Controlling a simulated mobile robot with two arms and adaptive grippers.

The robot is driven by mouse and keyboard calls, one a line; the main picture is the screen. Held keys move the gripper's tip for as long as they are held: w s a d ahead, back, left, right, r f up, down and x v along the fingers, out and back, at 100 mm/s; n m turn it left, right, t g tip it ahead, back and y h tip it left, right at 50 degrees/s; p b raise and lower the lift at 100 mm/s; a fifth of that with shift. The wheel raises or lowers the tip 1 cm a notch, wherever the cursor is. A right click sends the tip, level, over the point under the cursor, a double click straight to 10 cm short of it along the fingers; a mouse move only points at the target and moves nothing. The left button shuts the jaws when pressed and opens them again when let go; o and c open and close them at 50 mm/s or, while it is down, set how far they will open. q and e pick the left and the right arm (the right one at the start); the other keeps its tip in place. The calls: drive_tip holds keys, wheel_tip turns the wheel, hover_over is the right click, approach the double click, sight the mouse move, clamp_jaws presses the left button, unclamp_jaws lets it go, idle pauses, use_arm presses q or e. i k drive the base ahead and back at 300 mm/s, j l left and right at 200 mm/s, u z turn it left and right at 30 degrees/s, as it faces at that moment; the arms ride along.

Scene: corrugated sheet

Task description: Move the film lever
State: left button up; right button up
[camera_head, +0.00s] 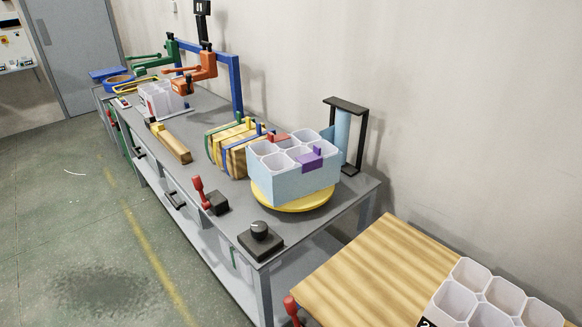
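A red-handled lever (199,187) stands up from a black base (215,202) near the front edge of the grey workbench (236,222). Another red handle (291,305) shows at the bottom, by the wooden-topped table. I cannot tell from the picture which one is the film lever. A light blue roll (342,137), perhaps film, stands upright in a black frame (346,104) at the back of the bench. Neither of my grippers is in view.
A light blue box of white cups (290,184) sits on a yellow disc (292,203). A black knob unit (260,236) is at the bench's near corner. Strapped wood (230,151) and orange (196,68) and green (150,64) machines stand farther back. Floor at left is clear.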

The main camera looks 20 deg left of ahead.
sight(198, 184)
drive_tip(key=i+j+z, duration=0.15)
drive_tip(key=j+z, duration=0.35)
drive_tip(key=j, duration=0.15)
drive_tip(key=j+z, duration=0.5)
drive_tip(key=j, duration=0.2)
drive_tip(key=j+z, duration=0.5)
drive_tip(key=j, duration=0.2)
drive_tip(key=k+j+z, duration=0.25)
drive_tip(key=j+z, duration=0.25)
drive_tip(key=j, duration=0.1)
